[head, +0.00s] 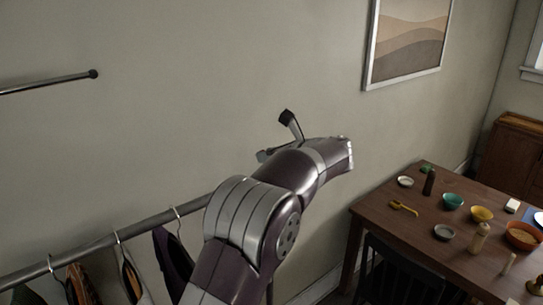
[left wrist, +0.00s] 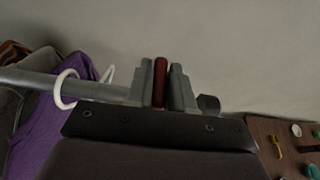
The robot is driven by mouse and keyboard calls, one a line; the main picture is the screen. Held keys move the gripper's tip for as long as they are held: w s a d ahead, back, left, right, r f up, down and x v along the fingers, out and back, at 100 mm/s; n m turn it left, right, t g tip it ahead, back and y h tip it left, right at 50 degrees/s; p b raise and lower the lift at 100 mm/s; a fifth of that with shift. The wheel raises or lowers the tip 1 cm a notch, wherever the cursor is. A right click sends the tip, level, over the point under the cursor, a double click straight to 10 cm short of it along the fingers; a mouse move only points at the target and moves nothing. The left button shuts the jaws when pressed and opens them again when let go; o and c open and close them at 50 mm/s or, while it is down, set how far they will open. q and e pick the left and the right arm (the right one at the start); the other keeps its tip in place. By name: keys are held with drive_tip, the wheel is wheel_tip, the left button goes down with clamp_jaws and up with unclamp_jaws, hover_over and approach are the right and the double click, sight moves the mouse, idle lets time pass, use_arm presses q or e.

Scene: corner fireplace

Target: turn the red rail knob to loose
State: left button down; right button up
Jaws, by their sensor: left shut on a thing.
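The red rail knob (left wrist: 160,82) shows in the left wrist view as a narrow upright red piece between the two fingers of my left gripper (left wrist: 162,78). The fingers are closed on it from both sides. The clothes rail (left wrist: 100,91) runs in from the left behind the fingers, and a dark end piece (left wrist: 208,103) shows just to their right. In the head view the rail (head: 140,228) runs up to my left arm, which hides its far part and the red knob. The knob's turn position cannot be read. My right gripper is not in view.
Clothes on hangers (head: 125,262) hang from the rail at lower left. Another bar (head: 50,84) is at upper left. A wooden table (head: 400,228) with bowls and bottles stands at right, with a dark chair (head: 400,275) before it. A framed picture (head: 408,42) hangs on the wall.

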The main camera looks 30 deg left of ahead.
use_arm(q)
drive_tip(key=shift+a, duration=0.1)
drive_tip(key=c, duration=1.1)
unclamp_jaws()
drive_tip(key=shift+w+a+f, duration=0.15)
drive_tip(key=shift+w+a, duration=0.05)
drive_tip(key=shift+a, duration=0.25)
drive_tip(key=shift+d, duration=0.2)
drive_tip(key=b+v, duration=0.5)
drive_tip(key=v, duration=0.7)
drive_tip(key=shift+s+d+b, duration=0.1)
drive_tip(key=shift+b, duration=0.25)
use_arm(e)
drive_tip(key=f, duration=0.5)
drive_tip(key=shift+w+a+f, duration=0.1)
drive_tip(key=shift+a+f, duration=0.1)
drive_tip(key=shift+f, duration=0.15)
